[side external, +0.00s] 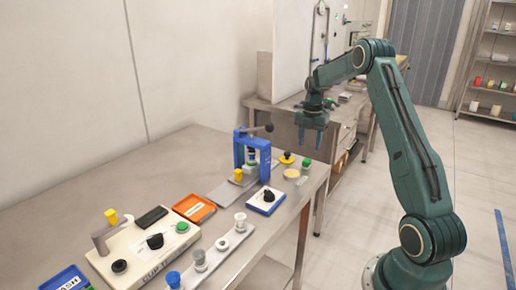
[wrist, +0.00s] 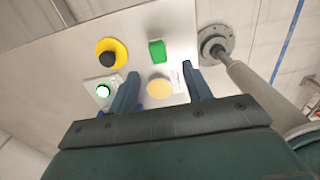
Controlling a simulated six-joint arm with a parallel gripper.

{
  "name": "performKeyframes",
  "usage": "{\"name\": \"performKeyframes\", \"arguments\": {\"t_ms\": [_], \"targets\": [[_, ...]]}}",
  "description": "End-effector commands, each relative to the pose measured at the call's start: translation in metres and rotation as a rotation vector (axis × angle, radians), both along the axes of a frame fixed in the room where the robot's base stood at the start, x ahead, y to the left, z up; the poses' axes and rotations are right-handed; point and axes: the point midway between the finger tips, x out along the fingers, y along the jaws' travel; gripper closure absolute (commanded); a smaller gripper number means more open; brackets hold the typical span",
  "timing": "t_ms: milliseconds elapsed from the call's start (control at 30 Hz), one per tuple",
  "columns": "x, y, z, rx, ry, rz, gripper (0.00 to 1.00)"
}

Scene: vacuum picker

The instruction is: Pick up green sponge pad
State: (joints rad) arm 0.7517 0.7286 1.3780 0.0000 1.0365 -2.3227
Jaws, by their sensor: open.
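The green sponge pad (side external: 306,163) is a small green block near the far right corner of the steel table (side external: 192,153). In the wrist view the pad (wrist: 157,51) appears upper middle, beyond the fingertips and framed between them. My gripper (side external: 312,137) hangs above that end of the table with its fingers pointing down. Its two blue fingers also show in the wrist view (wrist: 162,77), spread apart with nothing between them. The gripper is open, empty and clear of the pad.
Near the pad are a pale yellow disc (side external: 291,173) and a yellow base with a black knob (side external: 287,157). A blue press frame (side external: 239,152) stands to the left, with a blue-and-white knob box (side external: 265,200) in front. The table's right edge is close to the pad.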

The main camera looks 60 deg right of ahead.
Motion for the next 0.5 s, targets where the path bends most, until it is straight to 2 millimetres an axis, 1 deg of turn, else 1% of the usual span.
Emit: {"name": "performKeyframes", "arguments": {"t_ms": [33,100,200,333,500], "targets": [[0.0,0.0,-0.008,0.001,0.001,0.0,0.51],[0.0,0.0,-0.017,0.001,0.001,0.0,0.51],[0.0,0.0,-0.027,0.001,0.001,0.0,0.51],[0.0,0.0,-0.033,-0.001,-0.001,0.0,0.51],[0.0,0.0,-0.034,-0.001,-0.001,0.0,0.51]]}}
